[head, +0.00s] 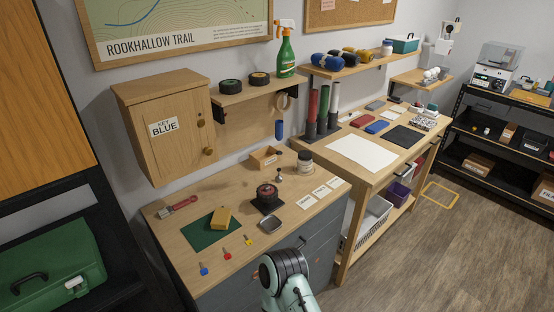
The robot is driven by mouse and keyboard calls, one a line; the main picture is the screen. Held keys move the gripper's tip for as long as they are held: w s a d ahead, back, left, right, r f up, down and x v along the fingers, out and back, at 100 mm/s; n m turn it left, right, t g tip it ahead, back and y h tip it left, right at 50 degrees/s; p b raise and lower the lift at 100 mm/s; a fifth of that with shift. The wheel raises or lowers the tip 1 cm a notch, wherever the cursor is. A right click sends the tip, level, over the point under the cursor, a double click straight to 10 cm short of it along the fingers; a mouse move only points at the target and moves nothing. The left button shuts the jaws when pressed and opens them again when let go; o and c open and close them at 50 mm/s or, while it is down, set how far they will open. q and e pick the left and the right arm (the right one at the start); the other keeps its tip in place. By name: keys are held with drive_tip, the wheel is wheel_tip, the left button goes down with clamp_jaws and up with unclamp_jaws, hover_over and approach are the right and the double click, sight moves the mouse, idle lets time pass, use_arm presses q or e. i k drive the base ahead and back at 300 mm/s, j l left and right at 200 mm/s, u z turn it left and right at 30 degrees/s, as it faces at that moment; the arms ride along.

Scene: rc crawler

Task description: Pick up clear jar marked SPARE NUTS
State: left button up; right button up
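No jar with a readable SPARE NUTS label shows in the head view. A small jar-like container (305,161) with a pale top and dark lower part stands at the back right of the near bench. Another small pale container (387,47) stands at the right part of the upper wall shelf. Both are too small to read or to tell whether they are clear. Part of one of my arms rises at the bottom centre, in front of the near bench. Neither gripper's fingers are in view.
A wooden cabinet (165,150) hangs at left. Floor (420,260) is clear at right.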

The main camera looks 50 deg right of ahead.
sight(304, 167)
drive_tip(key=k+l+u, duration=0.1)
drive_tip(key=l+u, duration=0.15)
drive_tip(key=k+l+u, duration=0.25)
drive_tip(key=l, duration=0.15)
drive_tip(key=l+u, duration=0.3)
drive_tip(key=k+l+u, duration=0.35)
drive_tip(key=k+l, duration=0.4)
drive_tip(key=l, duration=0.1)
